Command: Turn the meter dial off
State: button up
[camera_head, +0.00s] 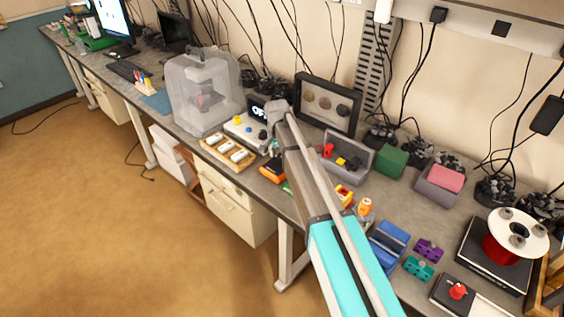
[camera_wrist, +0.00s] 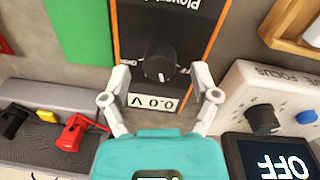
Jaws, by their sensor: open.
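The meter (camera_wrist: 158,20) is a black-faced box with orange edges. It shows upside down at the top of the wrist view, and in the head view as an orange block (camera_head: 272,172) partly behind my arm. Its black round dial (camera_wrist: 158,62) sits between the marks "ON" at left and "OFF" at right. A small white pointer mark seems to face the display. The display (camera_wrist: 142,102) reads 0.0 V. My gripper (camera_wrist: 162,72) is open, its two fingers apart on either side of the dial. I cannot tell whether they touch it.
A white box (camera_wrist: 240,85) with a black knob, a blue button and an "OFF" screen (camera_wrist: 275,158) stands right of the meter in the wrist view. A grey holder (camera_wrist: 60,125) with red, yellow and black parts lies left. A wooden tray (camera_head: 228,152) is nearby.

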jog(key=shift+f, duration=0.45)
jog(key=shift+c, duration=0.2)
grip_shut()
jog(key=shift+d, duration=0.2)
jog(key=shift+a, duration=0.1)
